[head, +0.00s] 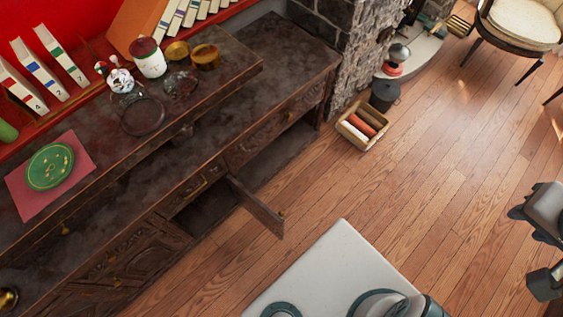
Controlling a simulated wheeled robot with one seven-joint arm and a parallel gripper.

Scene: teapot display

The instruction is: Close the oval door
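A dark wooden cabinet (290,62) runs diagonally along the left. One of its doors (258,207) stands open, swung out over the floor beside a dark compartment opening. I see this door almost edge-on, so I cannot tell whether it bears an oval. A carved door (115,270) at the lower left looks shut. Dark grey parts of my arm's end (540,245) show at the right edge, cut off by the frame. They are over the floor, well apart from the open door.
My pale base fills the bottom middle, close to the open door. A wooden box with rolls (362,125) and a dark pot (384,95) stand on the floor beyond the cabinet. A chair (520,25) is at the upper right. The middle floor is clear.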

